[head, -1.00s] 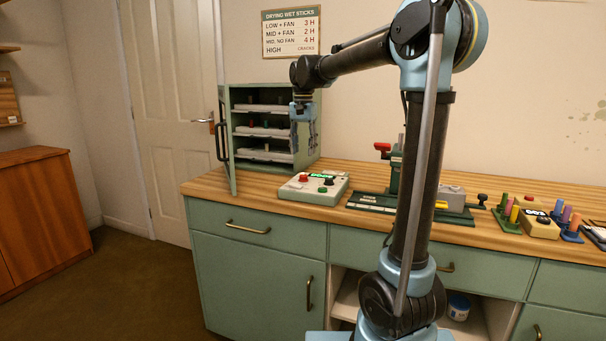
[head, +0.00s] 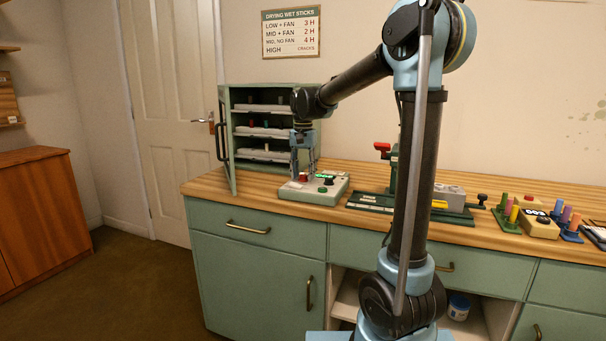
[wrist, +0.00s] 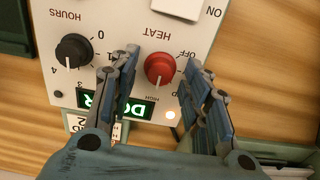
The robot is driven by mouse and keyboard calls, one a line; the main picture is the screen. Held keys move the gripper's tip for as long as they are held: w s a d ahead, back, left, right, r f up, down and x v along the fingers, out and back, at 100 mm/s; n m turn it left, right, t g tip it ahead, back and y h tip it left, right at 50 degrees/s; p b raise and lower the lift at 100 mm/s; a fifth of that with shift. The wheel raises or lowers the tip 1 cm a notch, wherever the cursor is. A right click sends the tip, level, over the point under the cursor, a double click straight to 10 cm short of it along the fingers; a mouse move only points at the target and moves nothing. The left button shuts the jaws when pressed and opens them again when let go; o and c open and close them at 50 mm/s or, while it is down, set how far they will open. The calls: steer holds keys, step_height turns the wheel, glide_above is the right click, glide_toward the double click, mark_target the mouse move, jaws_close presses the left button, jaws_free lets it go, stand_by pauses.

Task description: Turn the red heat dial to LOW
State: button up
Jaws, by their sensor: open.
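The red heat dial (wrist: 159,68) sits on the white control panel (wrist: 130,22), beneath the printed word HEAT, which appears upside down in the wrist view. Its pale pointer line points toward the bottom of the picture, on the side of the HIGH label; the exact setting is hard to read. My gripper (wrist: 163,62) is open, with one finger on each side of the dial. I cannot tell whether either finger touches it. In the head view my gripper (head: 303,168) hangs over the control box (head: 318,194), at the red dial (head: 304,177).
A black hours dial (wrist: 73,51) is left of the red one in the wrist view. A lit green display (wrist: 137,108) and a glowing lamp (wrist: 170,114) are close below. The open drying cabinet (head: 233,100) stands behind the box. A green press (head: 393,172) stands to the right.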

jaws_close()
steer(key=shift+n, duration=0.4)
steer(key=n, duration=0.3)
steer(key=shift+n, duration=0.4)
steer(key=n, duration=0.4)
steer(key=shift+n, duration=0.3)
steer(key=n, duration=0.4)
steer(key=shift+n, duration=2.2)
steer(key=shift+w, duration=0.1)
